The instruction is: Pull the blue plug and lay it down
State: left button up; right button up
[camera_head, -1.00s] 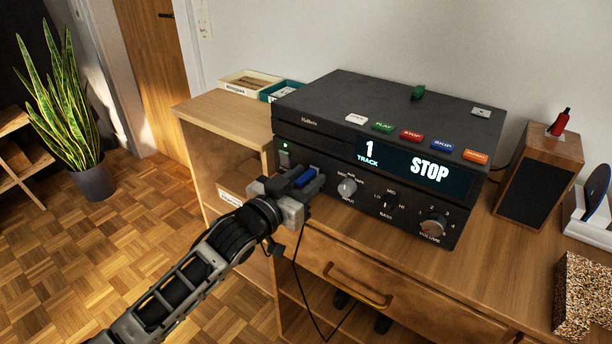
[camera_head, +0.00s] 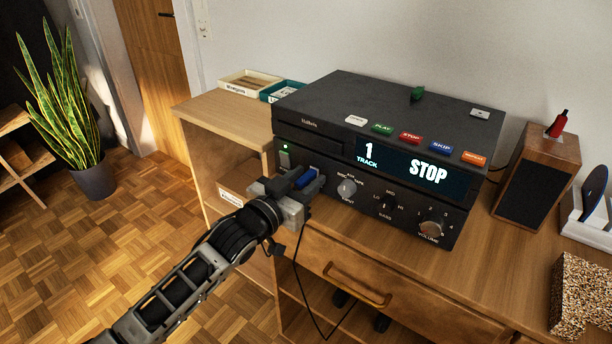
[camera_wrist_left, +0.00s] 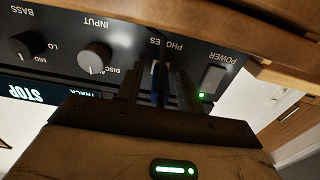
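The blue plug (camera_head: 306,178) is at the front panel of the black player (camera_head: 375,200), by the phones socket beside the power switch. It shows as a thin blue strip between the fingers in the left wrist view (camera_wrist_left: 158,72). My left gripper (camera_head: 298,188) reaches to the panel with its fingers close together on both sides of the plug. They look closed on it. The plug's tip and the socket are hidden, so I cannot tell how deep it sits. A black cable (camera_head: 296,265) hangs below the gripper. My right gripper is out of view.
The player stands on a wooden cabinet (camera_head: 215,108) with a drawer below. The input knob (camera_head: 347,189) is close right of the gripper. Two small trays (camera_head: 250,80) stand behind left. A speaker (camera_head: 535,180) stands right. The cabinet top left of the player has bare room.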

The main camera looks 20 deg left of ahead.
aim_at(297, 187)
pick_arm(q)
grip_shut()
jog(key=shift+s+a+p, duration=0.15)
jog(key=shift+s+p, duration=0.15)
jog(key=shift+p+v, duration=1.5)
jog(key=shift+v, duration=1.15)
